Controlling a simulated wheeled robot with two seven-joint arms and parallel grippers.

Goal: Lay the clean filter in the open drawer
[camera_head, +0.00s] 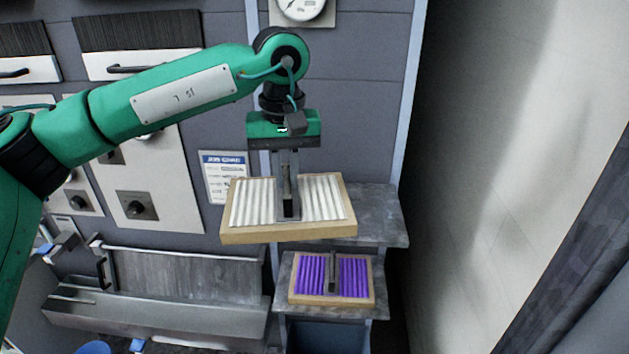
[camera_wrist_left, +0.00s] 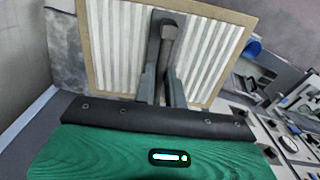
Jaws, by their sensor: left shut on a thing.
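The clean filter (camera_head: 250,206), white pleats in a pale wooden frame with a dark central grip bar, hangs from my left gripper (camera_head: 289,205). The gripper is shut on that bar, and the filter is roughly level. In the left wrist view the filter (camera_wrist_left: 112,55) fills the upper middle, with the fingers (camera_wrist_left: 163,75) around its bar. The open drawer (camera_head: 160,318) is a grey metal box at lower left of the head view, below and left of the filter. My right gripper is not in view.
A purple pleated filter (camera_head: 353,278) in a wooden frame lies on the lower grey step. The upper grey shelf (camera_head: 378,212) is behind and below the held filter. A gauge (camera_head: 302,8) and a posted sheet (camera_head: 226,177) are on the wall. A pale wall panel stands at right.

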